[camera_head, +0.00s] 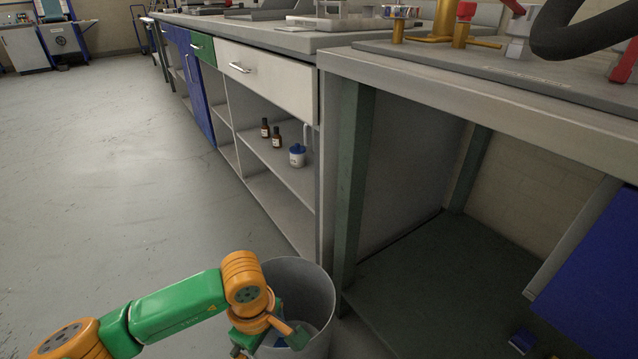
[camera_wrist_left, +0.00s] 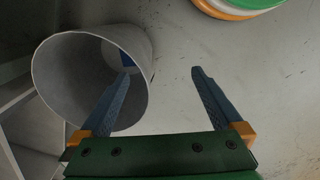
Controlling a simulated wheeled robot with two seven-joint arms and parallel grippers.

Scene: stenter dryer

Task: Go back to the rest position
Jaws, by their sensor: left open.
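My left gripper (camera_wrist_left: 160,73) is open and nothing is between its fingers. In the head view my left arm comes in from the lower left, and the gripper (camera_head: 264,338) is partly hidden by its own wrist. It is at the grey bin (camera_head: 318,290). In the left wrist view the left finger overlaps the mouth of the bin (camera_wrist_left: 62,85), and the other finger lies over bare floor. A blue thing (camera_wrist_left: 127,62) shows inside the bin; I cannot tell what it is. My right gripper is in neither view.
The bin stands close to a workbench leg (camera_head: 352,180). The cabinet row (camera_head: 262,75) has open shelves with two brown bottles (camera_head: 276,136) and a blue-capped white jar (camera_head: 297,156). A blue panel (camera_head: 600,270) is at the lower right. The floor at left is clear.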

